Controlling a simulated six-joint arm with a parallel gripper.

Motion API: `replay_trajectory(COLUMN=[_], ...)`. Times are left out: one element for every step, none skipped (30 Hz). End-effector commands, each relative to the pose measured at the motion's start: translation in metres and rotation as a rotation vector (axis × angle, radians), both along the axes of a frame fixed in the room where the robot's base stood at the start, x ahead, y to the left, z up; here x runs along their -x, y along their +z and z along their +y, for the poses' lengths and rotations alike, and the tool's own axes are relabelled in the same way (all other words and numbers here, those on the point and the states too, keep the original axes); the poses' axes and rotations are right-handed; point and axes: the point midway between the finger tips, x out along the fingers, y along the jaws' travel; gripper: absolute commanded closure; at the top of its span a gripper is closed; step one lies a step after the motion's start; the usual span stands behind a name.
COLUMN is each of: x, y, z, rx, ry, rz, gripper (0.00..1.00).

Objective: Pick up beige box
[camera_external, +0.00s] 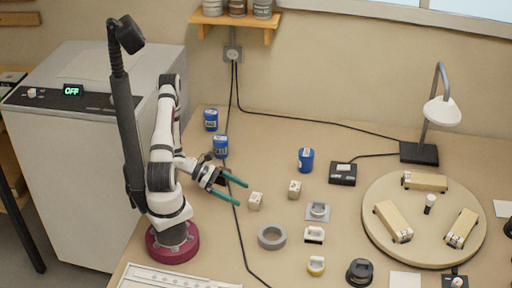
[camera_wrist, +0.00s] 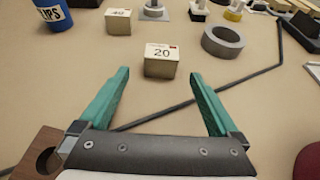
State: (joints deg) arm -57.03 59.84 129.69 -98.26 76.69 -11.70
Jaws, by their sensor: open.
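Two small beige boxes stand on the bench. The nearer beige box (camera_external: 256,201) is just ahead of my gripper (camera_external: 242,194); in the wrist view this box (camera_wrist: 161,62) is marked 20 and stands upright. The other beige box (camera_external: 295,190) is farther to the right; in the wrist view it (camera_wrist: 118,22) is marked 40 and sits behind and left of the first. My gripper's green fingers are open and empty. In the wrist view the gripper (camera_wrist: 159,74) has the box marked 20 just beyond and between its fingertips.
A grey tape ring (camera_external: 272,237) lies right of my gripper in the wrist view. A blue can (camera_external: 306,160) stands behind the boxes. A black cable (camera_external: 241,235) runs under the gripper. A round board (camera_external: 424,250) with beige blocks lies at right.

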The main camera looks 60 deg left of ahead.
Motion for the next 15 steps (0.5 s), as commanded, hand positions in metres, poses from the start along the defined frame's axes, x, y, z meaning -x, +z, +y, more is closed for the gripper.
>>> replay_trajectory(x=[-0.004,-0.006,-0.008,-0.01,-0.012,-0.016,-0.019,-0.023,-0.028,-0.031,-0.034,-0.037,-0.038,-0.04,-0.04], y=[-0.003,-0.004,-0.006,-0.007,-0.008,-0.01,-0.012,-0.014,-0.017,-0.019,-0.021,-0.023,-0.024,-0.024,-0.025], z=[-0.006,-0.009,-0.011,-0.013,-0.016,-0.021,-0.026,-0.032,-0.038,-0.042,-0.045,-0.049,-0.05,-0.051,-0.052], rx=[0.001,0.0,0.0,0.0,-0.001,0.0,0.0,0.0,0.0,-0.001,-0.001,-0.001,-0.002,-0.002,-0.002], ry=[-0.004,-0.003,-0.003,-0.003,-0.003,-0.005,-0.006,-0.008,-0.006,-0.007,-0.007,-0.005,-0.005,-0.004,-0.003], rz=[0.001,0.0,0.0,0.0,0.001,0.001,0.001,0.0,0.001,0.0,0.0,0.001,0.0,-0.001,-0.001], gripper=[0.03,0.03,0.03,0.03,0.03,0.03,0.03,0.03,0.03,0.03,0.03,0.03,0.03,0.03,0.03])
